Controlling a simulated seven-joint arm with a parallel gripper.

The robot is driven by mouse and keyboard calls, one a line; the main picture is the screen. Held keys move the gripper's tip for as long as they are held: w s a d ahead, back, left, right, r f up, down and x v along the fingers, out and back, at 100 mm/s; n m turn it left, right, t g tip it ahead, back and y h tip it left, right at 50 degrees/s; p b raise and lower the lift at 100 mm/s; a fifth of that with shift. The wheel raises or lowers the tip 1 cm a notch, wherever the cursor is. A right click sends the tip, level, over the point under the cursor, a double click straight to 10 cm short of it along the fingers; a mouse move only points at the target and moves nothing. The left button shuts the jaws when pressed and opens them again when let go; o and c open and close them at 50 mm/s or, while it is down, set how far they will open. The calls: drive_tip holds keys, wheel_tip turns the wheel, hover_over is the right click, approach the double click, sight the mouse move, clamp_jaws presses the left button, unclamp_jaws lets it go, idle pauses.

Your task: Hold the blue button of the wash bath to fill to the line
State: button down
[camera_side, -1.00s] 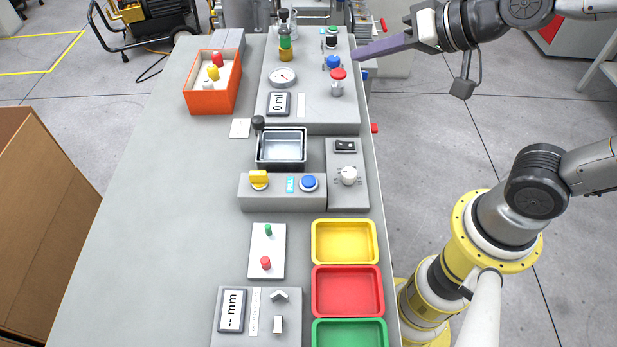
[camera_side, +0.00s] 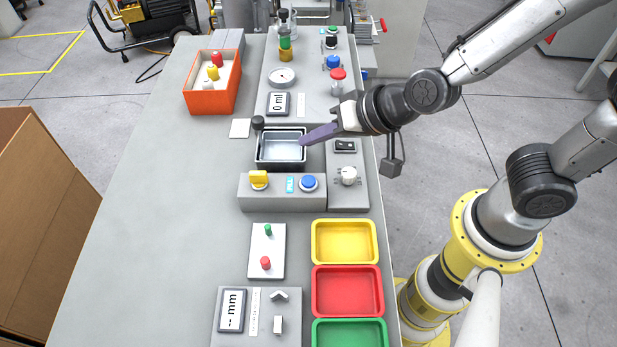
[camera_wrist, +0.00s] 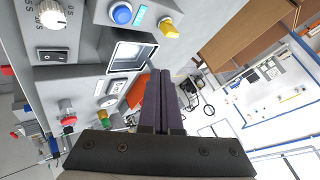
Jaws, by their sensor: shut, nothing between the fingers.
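The wash bath (camera_side: 281,158) is a dark-rimmed metal basin in the middle of the bench. It shows in the wrist view (camera_wrist: 130,57) close to my fingers. The blue button (camera_side: 309,183) sits on the grey panel in front of the bath, right of a small cyan display (camera_side: 290,184) and a yellow knob (camera_side: 259,178). In the wrist view the blue button (camera_wrist: 121,13) is at the top. My gripper (camera_side: 304,141) is shut and empty, its purple fingers over the bath's right side, apart from the button. The fingers (camera_wrist: 166,75) show together in the wrist view. I cannot make out a fill line or water level.
A grey box with a white knob (camera_side: 349,175) and a black switch (camera_side: 345,146) stands right of the bath. An upright dark-headed lever (camera_side: 258,123) is at the bath's back left corner. Yellow (camera_side: 344,222), red and green trays lie in front.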

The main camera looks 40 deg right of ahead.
drive_tip(key=shift+f, duration=0.1)
approach(302, 179)
drive_tip(key=shift+w+r+x, duration=0.15)
drive_tip(key=shift+x, duration=0.75)
drive_tip(key=shift+w+r+x, duration=0.15)
drive_tip(key=shift+x, duration=0.7)
drive_tip(key=shift+w+r+x, duration=0.15)
drive_tip(key=shift+x, duration=0.75)
drive_tip(key=shift+a, duration=0.1)
drive_tip(key=shift+f, duration=0.4)
drive_tip(key=shift+f, duration=0.45)
idle(4.0)
